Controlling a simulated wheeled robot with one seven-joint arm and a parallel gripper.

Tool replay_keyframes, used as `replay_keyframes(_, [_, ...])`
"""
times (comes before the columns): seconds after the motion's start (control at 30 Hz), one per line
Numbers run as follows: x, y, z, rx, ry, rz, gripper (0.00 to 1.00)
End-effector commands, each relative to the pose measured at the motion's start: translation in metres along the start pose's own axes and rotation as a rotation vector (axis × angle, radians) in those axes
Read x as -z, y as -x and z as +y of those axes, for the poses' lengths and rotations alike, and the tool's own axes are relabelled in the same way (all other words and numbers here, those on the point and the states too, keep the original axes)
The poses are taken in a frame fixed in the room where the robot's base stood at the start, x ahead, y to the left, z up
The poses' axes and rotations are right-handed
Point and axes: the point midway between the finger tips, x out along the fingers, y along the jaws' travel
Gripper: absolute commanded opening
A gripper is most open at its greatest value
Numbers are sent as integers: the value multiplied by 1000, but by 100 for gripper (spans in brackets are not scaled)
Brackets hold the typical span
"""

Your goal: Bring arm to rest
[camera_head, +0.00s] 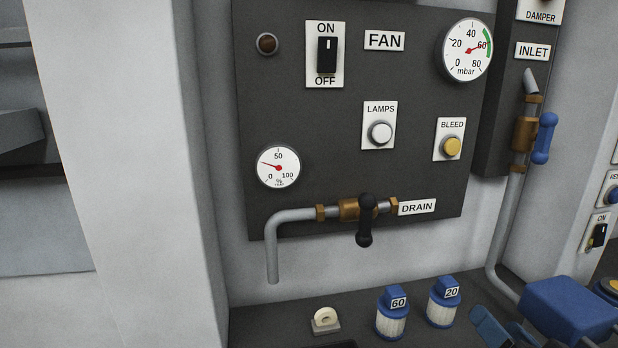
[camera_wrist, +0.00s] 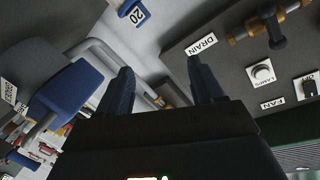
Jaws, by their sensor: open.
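My gripper (camera_wrist: 162,88) is open in the wrist view, its two dark blue fingers apart with nothing held between them. In the head view, blue-grey parts that look like my fingers (camera_head: 494,326) show at the bottom right, partly cut off by the frame edge. They are in front of the shelf, right of the two blue-capped cartridges. The dark control panel (camera_head: 330,120) stands behind, apart from my gripper.
The drain valve's black handle (camera_head: 365,220) points down. Cartridges 60 (camera_head: 391,315) and 20 (camera_head: 443,303) stand on the dark shelf, near a pale ring-shaped piece (camera_head: 325,320). The inlet pipe (camera_head: 510,215) has a blue handle (camera_head: 544,138). A large blue block (camera_head: 568,308) is at lower right.

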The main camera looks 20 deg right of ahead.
Motion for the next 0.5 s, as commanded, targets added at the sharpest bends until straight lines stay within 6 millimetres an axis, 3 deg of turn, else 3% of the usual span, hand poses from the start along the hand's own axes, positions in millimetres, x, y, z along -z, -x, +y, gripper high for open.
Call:
replay_keyframes(0.03, [-21, 16, -1, -6, 18, -23, 67])
replay_keyframes(0.2, [-66, 70, -6, -17, 101, -63, 67])
replay_keyframes(0.5, [-110, 173, -14, 18, 286, -134, 67])
